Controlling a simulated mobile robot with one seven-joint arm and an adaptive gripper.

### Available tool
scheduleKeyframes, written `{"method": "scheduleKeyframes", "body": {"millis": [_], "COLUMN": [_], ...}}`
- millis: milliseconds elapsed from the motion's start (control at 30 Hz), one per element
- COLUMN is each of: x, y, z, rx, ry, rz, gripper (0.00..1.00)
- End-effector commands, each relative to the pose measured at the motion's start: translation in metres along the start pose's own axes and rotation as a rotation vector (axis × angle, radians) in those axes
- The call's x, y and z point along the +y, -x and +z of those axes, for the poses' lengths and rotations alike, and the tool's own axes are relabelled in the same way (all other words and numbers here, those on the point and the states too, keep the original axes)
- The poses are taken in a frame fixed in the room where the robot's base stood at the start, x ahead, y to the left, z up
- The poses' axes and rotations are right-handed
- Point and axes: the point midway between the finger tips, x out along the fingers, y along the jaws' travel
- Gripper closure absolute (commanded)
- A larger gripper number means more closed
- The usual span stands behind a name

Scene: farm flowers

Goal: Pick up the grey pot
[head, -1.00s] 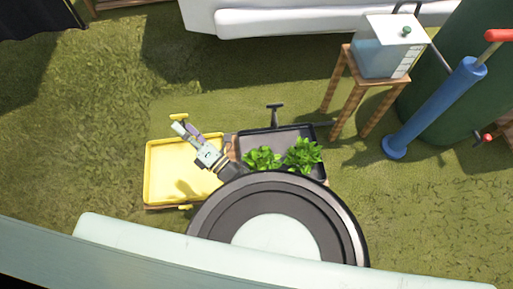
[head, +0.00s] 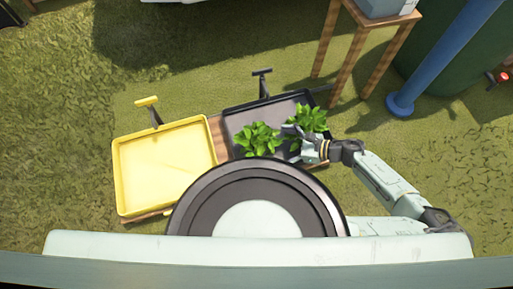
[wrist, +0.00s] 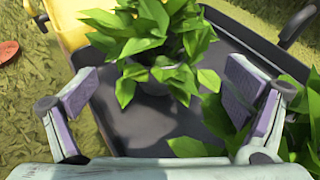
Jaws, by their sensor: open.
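Two leafy green plants stand in a dark grey tray (head: 238,117): a left plant (head: 258,139) and a right plant (head: 308,116). In the wrist view, one plant (wrist: 150,25) is ahead of my gripper, and a grey pot (wrist: 153,86) shows partly below its leaves. Leaves hide most of the pot. My gripper (head: 291,143) is low over the tray beside the plants. In the wrist view, its two purple-padded fingers (wrist: 160,92) are wide apart, with the pot between and slightly beyond them. More leaves lie near the right finger.
An empty yellow tray (head: 122,180) is left of the dark tray, with a wooden strip (head: 217,135) between them. Tray handles (head: 262,82) stick up behind. A wooden stand (head: 352,60) and blue pump (head: 450,55) are at the upper right. Open grass lies left.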

Motion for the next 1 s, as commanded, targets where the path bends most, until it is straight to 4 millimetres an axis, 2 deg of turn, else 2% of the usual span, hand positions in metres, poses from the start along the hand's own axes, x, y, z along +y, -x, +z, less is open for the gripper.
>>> {"method": "scheduleKeyframes", "body": {"millis": [100,367,633,767,967,1000], "x": [0.001,0.002,0.003,0.003,0.003,0.003], "y": [-0.022,-0.044,-0.084,-0.090,-0.090,-0.090], "z": [-0.001,0.000,0.000,0.001,0.002,0.002], "rx": [-0.001,-0.001,-0.001,0.000,-0.001,-0.001], "ry": [-0.001,-0.003,-0.004,-0.004,-0.005,-0.005], "rz": [0.004,0.002,0.003,0.000,-0.001,-0.001], "gripper": [0.05,0.05,0.05,0.05,0.05,0.08]}}
